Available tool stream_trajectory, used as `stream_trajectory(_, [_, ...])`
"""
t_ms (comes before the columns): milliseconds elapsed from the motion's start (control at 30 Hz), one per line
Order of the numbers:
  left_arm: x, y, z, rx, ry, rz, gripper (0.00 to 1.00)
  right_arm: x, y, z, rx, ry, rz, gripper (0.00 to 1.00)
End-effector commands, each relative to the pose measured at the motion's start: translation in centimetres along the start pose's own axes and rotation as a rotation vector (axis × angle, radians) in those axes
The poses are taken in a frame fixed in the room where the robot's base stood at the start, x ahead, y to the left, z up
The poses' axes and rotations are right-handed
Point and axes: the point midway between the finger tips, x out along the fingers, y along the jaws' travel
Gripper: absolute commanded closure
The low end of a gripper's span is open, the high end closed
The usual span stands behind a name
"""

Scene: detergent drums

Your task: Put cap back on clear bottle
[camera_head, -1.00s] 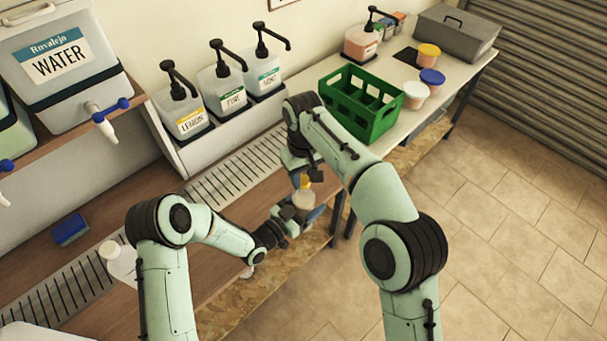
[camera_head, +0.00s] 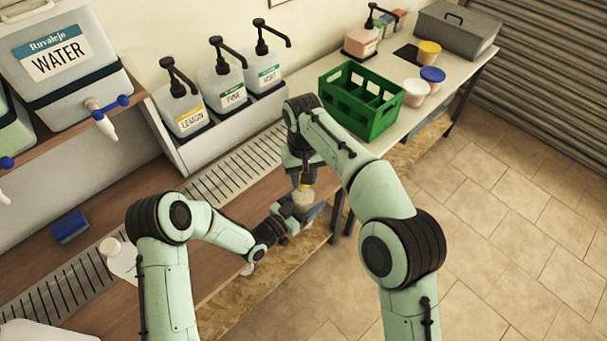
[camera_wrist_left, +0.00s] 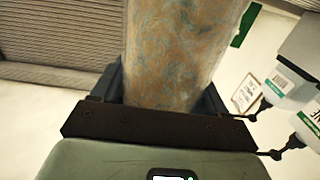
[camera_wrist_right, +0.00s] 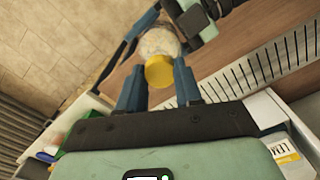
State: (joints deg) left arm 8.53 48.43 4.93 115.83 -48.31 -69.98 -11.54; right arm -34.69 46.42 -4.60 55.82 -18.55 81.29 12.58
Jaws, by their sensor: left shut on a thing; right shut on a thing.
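The clear bottle (camera_head: 303,200) is held upright or nearly so by my left gripper (camera_head: 294,214), near the front edge of the bench. In the left wrist view the bottle body (camera_wrist_left: 180,50) fills the space between the fingers. My right gripper (camera_head: 304,179) is above the bottle, pointing down, shut on the yellow cap (camera_head: 304,187). In the right wrist view the yellow cap (camera_wrist_right: 159,71) lies between the fingertips, in line with the bottle (camera_wrist_right: 160,42) and at its mouth. The cap hides the mouth, so I cannot tell whether it is seated.
A green crate (camera_head: 360,100) and lidded tubs (camera_head: 416,92) stand at the back right. Pump bottles (camera_head: 228,88) line the wall. A blue sponge (camera_head: 70,227) and a white-capped container (camera_head: 118,257) are at the left. The tiled floor (camera_head: 500,240) is clear.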

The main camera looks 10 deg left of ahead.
Motion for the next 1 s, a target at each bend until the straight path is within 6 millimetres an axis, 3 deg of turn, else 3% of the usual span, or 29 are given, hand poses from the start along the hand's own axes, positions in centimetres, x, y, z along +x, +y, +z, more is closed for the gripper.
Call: stream_trajectory(1000, [0.04, 0.06, -0.12, 0.002, 0.003, 0.002, 1.00, 0.08, -0.05, -0.34, 2.463, 0.005, 0.001, 0.93])
